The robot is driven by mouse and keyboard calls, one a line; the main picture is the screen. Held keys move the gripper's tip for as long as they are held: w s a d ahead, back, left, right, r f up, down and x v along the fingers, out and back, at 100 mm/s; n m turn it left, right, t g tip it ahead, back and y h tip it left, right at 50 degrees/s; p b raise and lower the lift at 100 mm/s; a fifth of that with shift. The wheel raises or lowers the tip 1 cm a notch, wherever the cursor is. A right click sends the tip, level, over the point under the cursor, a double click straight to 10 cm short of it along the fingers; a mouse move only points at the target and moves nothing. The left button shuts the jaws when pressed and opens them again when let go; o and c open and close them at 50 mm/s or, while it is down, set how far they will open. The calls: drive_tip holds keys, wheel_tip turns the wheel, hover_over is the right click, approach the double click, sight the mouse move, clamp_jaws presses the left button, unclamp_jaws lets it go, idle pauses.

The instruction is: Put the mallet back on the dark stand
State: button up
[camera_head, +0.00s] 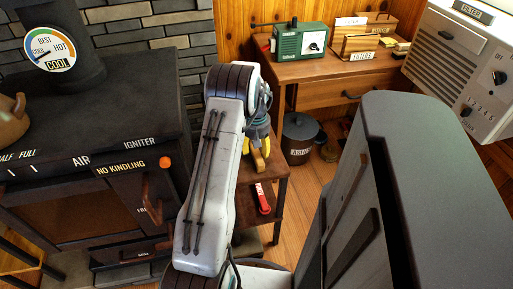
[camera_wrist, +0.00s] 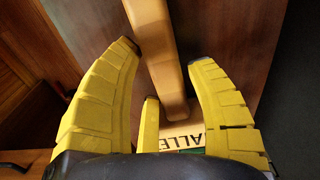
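In the wrist view the yellow fingers of my gripper (camera_wrist: 163,54) are spread apart. A tan wooden bar, seemingly the mallet (camera_wrist: 165,70), runs between them without visible contact. A tan block with a label partly reading "ALLE" (camera_wrist: 184,133) sits at its lower end, partly hidden by the fingers; I cannot tell if it is the mallet's head. In the head view my gripper (camera_head: 257,143) is over a small brown side table (camera_head: 276,215), and a tan piece shows just below it. I cannot pick out the dark stand for certain.
A red labelled object (camera_head: 263,198) is at the side table. A black stove (camera_head: 100,110) stands left, and a large dark grey cabinet-like body (camera_head: 430,170) fills the right. A wooden desk (camera_head: 335,93) with a green radio-like box (camera_head: 300,42) is behind, with a dark bin (camera_head: 299,138) beside it.

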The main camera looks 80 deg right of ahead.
drive_tip(key=shift+o, duration=1)
wheel_tip(320, 180, up, 12)
drive_tip(key=shift+a, duration=0.25)
